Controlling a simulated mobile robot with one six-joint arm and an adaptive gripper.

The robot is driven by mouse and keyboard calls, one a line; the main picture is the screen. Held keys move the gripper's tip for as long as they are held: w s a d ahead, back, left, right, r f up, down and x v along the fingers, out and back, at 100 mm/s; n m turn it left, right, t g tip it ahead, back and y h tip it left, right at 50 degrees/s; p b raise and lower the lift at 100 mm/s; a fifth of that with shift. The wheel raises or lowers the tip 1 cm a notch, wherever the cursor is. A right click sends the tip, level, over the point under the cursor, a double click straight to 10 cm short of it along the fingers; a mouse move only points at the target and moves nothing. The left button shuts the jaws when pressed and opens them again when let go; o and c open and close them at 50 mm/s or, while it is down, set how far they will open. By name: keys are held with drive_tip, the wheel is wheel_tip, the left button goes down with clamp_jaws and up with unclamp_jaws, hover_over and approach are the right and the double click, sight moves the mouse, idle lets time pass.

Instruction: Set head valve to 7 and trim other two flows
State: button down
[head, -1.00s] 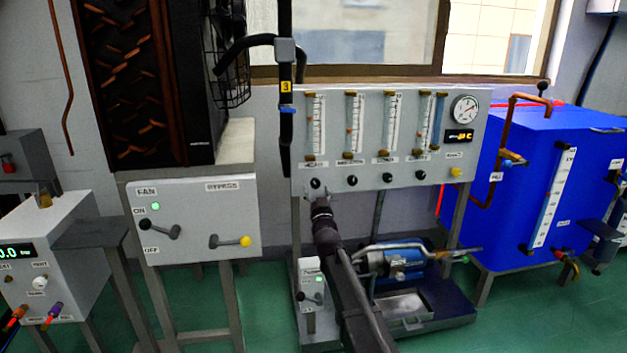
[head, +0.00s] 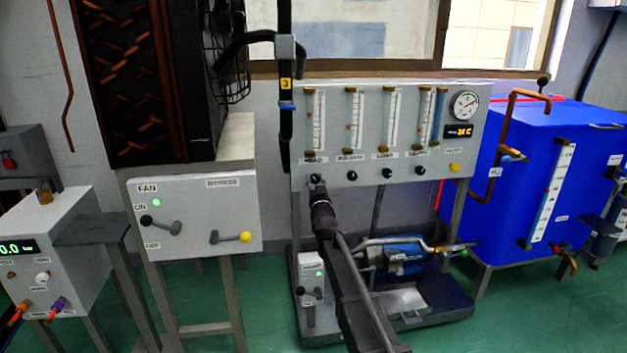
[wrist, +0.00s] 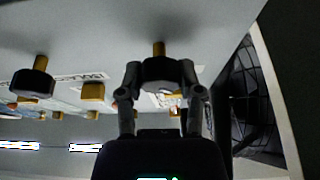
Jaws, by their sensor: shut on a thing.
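The flow panel (head: 440,158) stands in the middle of the head view with a row of upright flow tubes. The leftmost tube (head: 314,120) is above the leftmost black valve knob (wrist: 160,70). My gripper (head: 317,184) is at that knob from below and in front. In the wrist view my gripper (wrist: 160,84) has a finger on each side of the knob and is shut on it. The other two black knobs (head: 352,174) (head: 387,173) that I point at are to its right, untouched. The float heights are too small to read surely.
A yellow knob (head: 455,167) and a round gauge (head: 465,105) are at the panel's right. A pump (head: 403,256) sits below, a blue tank (head: 570,150) to the right. The fan and bypass box (head: 195,205) is to the left. Green floor shows between the stands.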

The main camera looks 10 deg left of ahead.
drive_tip(key=shift+w+n, duration=0.1)
drive_tip(key=shift+n, duration=0.4)
drive_tip(key=shift+c, duration=1.3)
unclamp_jaws()
